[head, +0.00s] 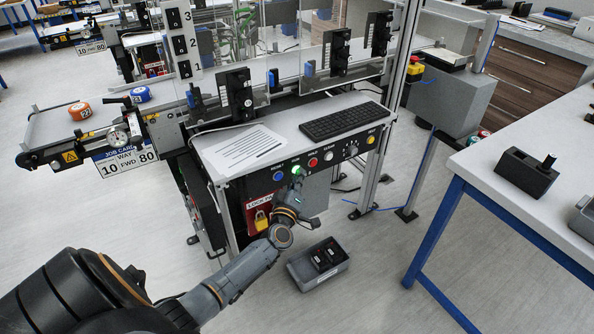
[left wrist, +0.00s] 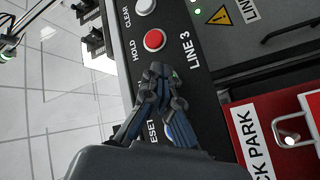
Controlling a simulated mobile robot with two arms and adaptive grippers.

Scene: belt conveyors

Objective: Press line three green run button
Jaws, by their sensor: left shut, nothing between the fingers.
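The line 3 control panel (head: 330,158) runs along the front edge of the desk, with a row of buttons. The green run button (head: 296,170) sits between the blue reset button (head: 278,177) and the red hold button (head: 312,162). My left gripper (head: 298,184) is shut and empty, its tips right at the green button. The red button (left wrist: 155,40) and part of the blue button (left wrist: 180,132) show there. I cannot tell whether the tips touch the green button. My right gripper is out of view.
A keyboard (head: 346,121) and printed sheet (head: 239,147) lie on the desk above. A red lock board with a yellow padlock (head: 261,220) hangs below the panel. A grey bin (head: 318,265) stands on the floor. A blue-legged table (head: 500,205) is at right.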

